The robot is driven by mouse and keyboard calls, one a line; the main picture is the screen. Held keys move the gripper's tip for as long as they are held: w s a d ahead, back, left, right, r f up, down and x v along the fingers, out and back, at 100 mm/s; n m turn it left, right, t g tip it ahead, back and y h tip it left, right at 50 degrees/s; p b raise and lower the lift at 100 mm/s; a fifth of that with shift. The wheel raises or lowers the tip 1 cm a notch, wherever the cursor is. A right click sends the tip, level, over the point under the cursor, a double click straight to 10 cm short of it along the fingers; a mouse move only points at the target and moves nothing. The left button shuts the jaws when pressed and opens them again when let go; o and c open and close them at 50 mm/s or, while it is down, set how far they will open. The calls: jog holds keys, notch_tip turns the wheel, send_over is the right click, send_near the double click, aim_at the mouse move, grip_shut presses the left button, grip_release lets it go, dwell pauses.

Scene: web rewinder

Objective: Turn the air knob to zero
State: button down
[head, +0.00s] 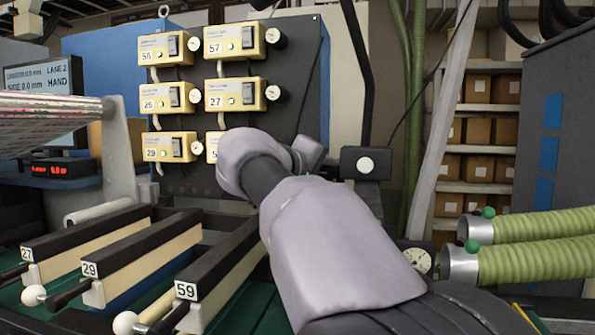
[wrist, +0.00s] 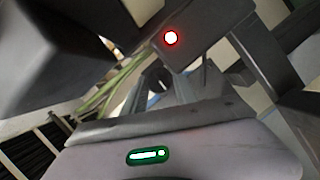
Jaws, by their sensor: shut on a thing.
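Yellow control boxes hang on a dark panel in the head view, each with a number label, a green light and a switch. Round air knobs sit at their right ends, such as those of box 57 (head: 276,36) and box 27 (head: 282,94). The lowest right box (head: 212,147) is mostly covered by my arm, and its right end is hidden. My wrist lies there, and my fingertips are hidden in the head view.
A dark box with a white round face (head: 366,165) stands just right of my wrist. Slitter arms 27, 29 and 59 (head: 215,275) lie below left. A gauge (head: 418,262) and green hoses (head: 535,262) are at right. A red light (wrist: 171,38) shows in the wrist view.

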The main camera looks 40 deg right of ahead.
jog(key=c, duration=1)
grip_release()
jog(key=shift+o, duration=0.2)
jog(key=p+v, duration=0.3)
jog(key=v, duration=1.4)
jog(key=shift+a, duration=0.25)
jog(key=w+d+f+m, duration=0.1)
jog(key=w+d, duration=0.1)
jog(key=d, duration=0.3)
jog(key=w+d+f+m+b, duration=0.1)
jog(key=w+d, duration=0.1)
jog(key=d, duration=0.3)
jog(key=w+d+f+m+y+b, duration=0.1)
jog(key=w+d, duration=0.1)
jog(key=d, duration=0.3)
jog(key=shift+w+d+m, duration=0.25)
jog(key=shift+d+m, duration=0.05)
jog(key=shift+d, duration=0.1)
